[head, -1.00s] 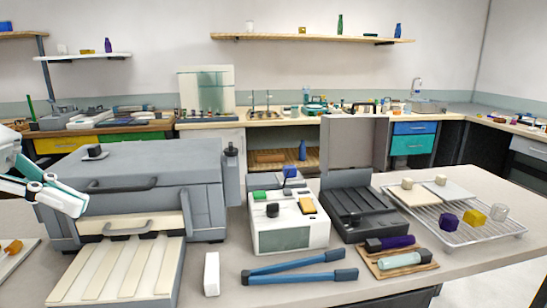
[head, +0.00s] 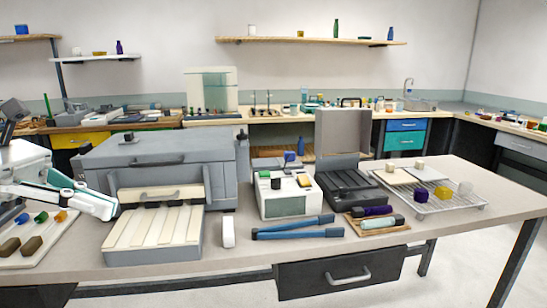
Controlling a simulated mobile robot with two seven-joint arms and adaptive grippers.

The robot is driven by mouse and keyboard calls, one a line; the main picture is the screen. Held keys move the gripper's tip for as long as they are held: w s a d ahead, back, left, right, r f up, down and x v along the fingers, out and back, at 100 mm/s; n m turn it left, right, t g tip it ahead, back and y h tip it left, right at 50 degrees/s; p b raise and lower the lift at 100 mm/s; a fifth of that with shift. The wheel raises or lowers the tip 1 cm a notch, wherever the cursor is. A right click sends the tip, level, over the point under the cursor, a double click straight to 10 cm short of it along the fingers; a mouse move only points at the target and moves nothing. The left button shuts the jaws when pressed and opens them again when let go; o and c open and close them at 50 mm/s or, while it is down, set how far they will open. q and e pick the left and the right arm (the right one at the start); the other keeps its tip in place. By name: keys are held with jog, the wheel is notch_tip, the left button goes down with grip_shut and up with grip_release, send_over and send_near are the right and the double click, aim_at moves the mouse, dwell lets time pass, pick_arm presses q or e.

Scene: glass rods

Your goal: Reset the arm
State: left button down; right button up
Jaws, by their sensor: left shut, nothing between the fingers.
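My left gripper (head: 102,207) comes in from the left edge in the head view. Its white and teal fingers are shut with nothing between them. It is in front of the left end of the grey box-shaped machine (head: 165,160), near the slotted cream tray (head: 155,230). I cannot tell whether it touches the machine. My right gripper is not in view.
A white tray (head: 65,228) with coloured pieces lies below the left arm. Blue tongs (head: 295,229), a white device (head: 285,199), an open black case (head: 350,187) and a wire rack (head: 440,205) stand on the table. The table's front right is bare.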

pick_arm(q)
jog(key=w+d+f+n+h+p, duration=0.25)
jog(key=w+d+n+h, duration=0.2)
jog(key=d, duration=0.25)
jog(key=w+f+n+t+y+p, duration=0.1)
jog(key=w+f+n+t+y, duration=0.15)
jog(key=f+n+t, duration=0.75)
jog(key=w+f+n+t+y+p, duration=0.1)
jog(key=w+f+n+t+y, duration=0.35)
jog(key=n, duration=1.05)
jog(key=s+f+n+t+y, duration=0.3)
jog(key=f+n, duration=0.5)
jog(key=f, duration=0.6)
jog(key=s+f+n+g+y+p, duration=0.2)
jog(key=s+f+n+g+y, duration=0.3)
jog(key=s+f, duration=1.5)
jog(key=f+n+g, duration=0.2)
jog(key=n+g, duration=0.1)
jog(key=n, duration=0.2)
jog(key=shift+d, duration=0.4)
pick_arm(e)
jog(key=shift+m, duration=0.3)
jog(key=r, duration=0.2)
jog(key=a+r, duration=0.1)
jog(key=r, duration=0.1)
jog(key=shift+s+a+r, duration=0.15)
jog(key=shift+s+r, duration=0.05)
